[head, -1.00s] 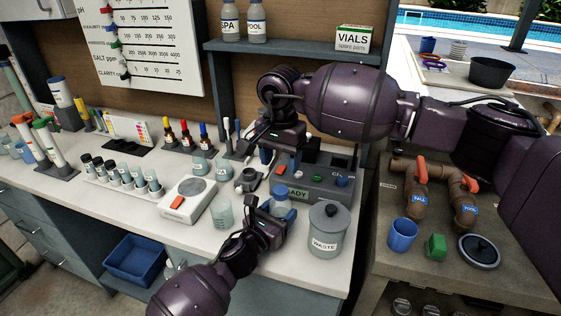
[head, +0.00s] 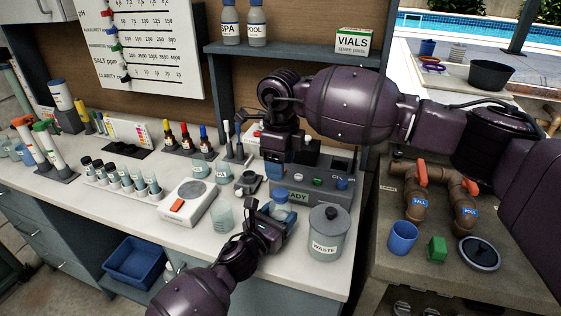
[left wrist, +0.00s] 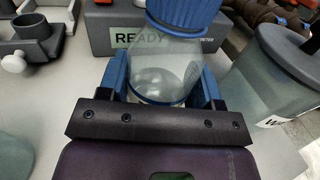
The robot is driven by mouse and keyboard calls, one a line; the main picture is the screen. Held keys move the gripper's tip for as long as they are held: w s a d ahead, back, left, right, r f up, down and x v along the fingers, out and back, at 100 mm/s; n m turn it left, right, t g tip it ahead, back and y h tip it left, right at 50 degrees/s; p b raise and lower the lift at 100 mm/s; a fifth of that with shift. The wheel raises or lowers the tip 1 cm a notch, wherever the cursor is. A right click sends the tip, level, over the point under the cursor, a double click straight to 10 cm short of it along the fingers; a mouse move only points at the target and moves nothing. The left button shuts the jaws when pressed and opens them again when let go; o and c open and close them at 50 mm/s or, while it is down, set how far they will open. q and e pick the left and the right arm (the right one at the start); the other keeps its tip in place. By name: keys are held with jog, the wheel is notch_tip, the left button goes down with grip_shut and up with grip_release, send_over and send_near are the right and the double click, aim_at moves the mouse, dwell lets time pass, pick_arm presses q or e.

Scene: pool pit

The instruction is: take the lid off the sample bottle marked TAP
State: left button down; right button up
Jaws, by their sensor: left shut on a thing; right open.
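A clear bottle with a blue ribbed lid (left wrist: 186,14) stands at the front of the bench. Its clear body (left wrist: 175,65) is between the blue fingers of my left gripper (left wrist: 165,85), which is shut on it below the lid. The lid is on the bottle. No TAP marking is readable on it. In the head view the left gripper (head: 274,222) reaches the bottle (head: 281,207) from the front left. My right gripper (head: 275,168) is open and points down, above and slightly left of the bottle, apart from the lid.
A lidded WASTE jar (head: 326,235) stands close right of the bottle. A grey tester reading READY (head: 325,190) is behind it. A beaker (head: 222,215) and a white scale (head: 188,203) are to the left. A shelf (head: 290,50) hangs above the back.

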aim_at(281, 192)
jog(key=m, duration=0.5)
jog(key=shift+m, duration=0.4)
jog(key=m, duration=0.5)
jog(key=shift+m, duration=0.3)
jog(key=m, duration=0.5)
jog(key=shift+m, duration=0.3)
jog(key=m, duration=0.4)
jog(key=shift+m, duration=0.4)
jog(key=shift+f, duration=4.05)
